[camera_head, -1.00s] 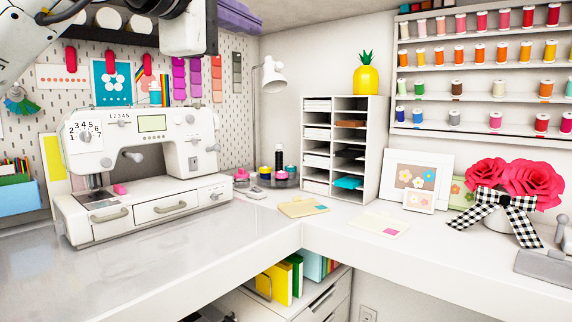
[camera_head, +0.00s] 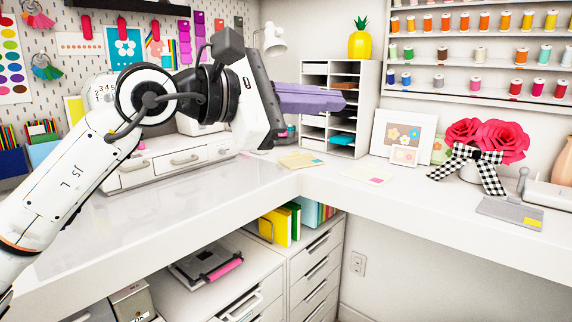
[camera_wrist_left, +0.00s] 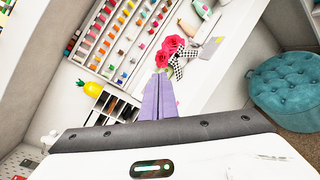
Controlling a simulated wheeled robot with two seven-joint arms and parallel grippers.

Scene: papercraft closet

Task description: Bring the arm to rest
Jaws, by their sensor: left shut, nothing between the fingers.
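My left arm (camera_head: 75,180) comes in from the left and reaches up over the white desk. My left gripper (camera_head: 340,98) has purple fingers, shut together with nothing between them, pointing right in front of the cubby shelf. In the left wrist view the shut fingers (camera_wrist_left: 159,98) point up toward the red paper flowers (camera_wrist_left: 168,52), apart from them. My right gripper is in neither view.
The cubby shelf (camera_head: 368,105), framed flower pictures (camera_head: 404,138) and red flowers (camera_head: 490,139) stand along the back. Spool racks (camera_head: 470,95) hang on the wall. The desk's front-left surface (camera_head: 170,218) is clear.

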